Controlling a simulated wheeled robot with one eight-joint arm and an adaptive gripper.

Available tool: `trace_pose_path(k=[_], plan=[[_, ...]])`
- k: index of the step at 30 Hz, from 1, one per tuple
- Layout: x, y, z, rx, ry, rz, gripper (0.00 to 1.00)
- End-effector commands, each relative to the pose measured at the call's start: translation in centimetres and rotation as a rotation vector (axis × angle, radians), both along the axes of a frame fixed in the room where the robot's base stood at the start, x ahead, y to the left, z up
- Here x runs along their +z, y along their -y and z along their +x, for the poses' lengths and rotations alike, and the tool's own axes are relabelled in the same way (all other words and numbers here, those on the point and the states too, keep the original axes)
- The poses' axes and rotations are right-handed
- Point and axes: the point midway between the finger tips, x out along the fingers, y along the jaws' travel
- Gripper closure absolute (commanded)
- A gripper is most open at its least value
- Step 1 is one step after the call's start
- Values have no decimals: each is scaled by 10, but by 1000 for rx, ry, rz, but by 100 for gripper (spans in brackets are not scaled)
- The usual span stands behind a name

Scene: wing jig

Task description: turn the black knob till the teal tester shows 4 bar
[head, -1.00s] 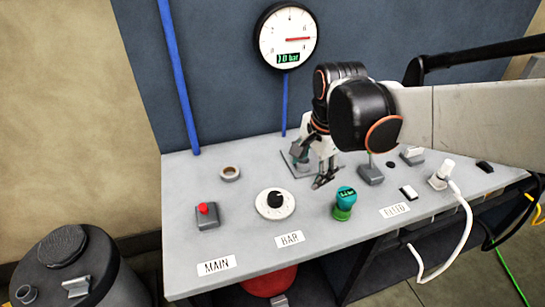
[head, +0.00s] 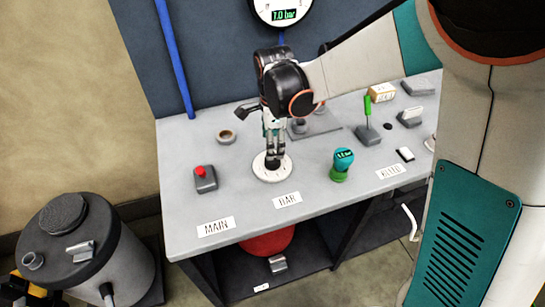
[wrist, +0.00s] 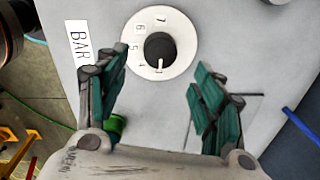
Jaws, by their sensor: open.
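The black knob (wrist: 160,46) sits on a white numbered dial (wrist: 138,64); its white mark points down in the wrist view, past the 4. My gripper (head: 274,166) is open and points down over the dial. In the wrist view my gripper's fingers (wrist: 160,66) stand apart, one to each side of the knob, and no contact shows. The teal tester (head: 343,158) stands on a green base to the right; its small display is too small to read surely.
A red button box (head: 205,179) and a ring (head: 227,136) lie left of the dial. A green-handled lever (head: 367,113) stands right of the tester. The wall gauge (head: 283,14) is partly cut off; its first digit looks like 7 or 1.

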Motion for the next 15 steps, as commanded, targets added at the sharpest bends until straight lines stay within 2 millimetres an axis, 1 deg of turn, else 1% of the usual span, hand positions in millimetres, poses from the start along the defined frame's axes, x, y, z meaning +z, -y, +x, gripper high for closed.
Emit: trace_pose_path(k=[1, 6, 10, 15], plan=[[-14, 0, 1, 0, 0, 0, 38], [-44, 0, 3, 0, 0, 0, 38], [-60, 0, 4, 0, 1, 0, 38], [-71, 0, 5, 1, 1, 0, 38]])
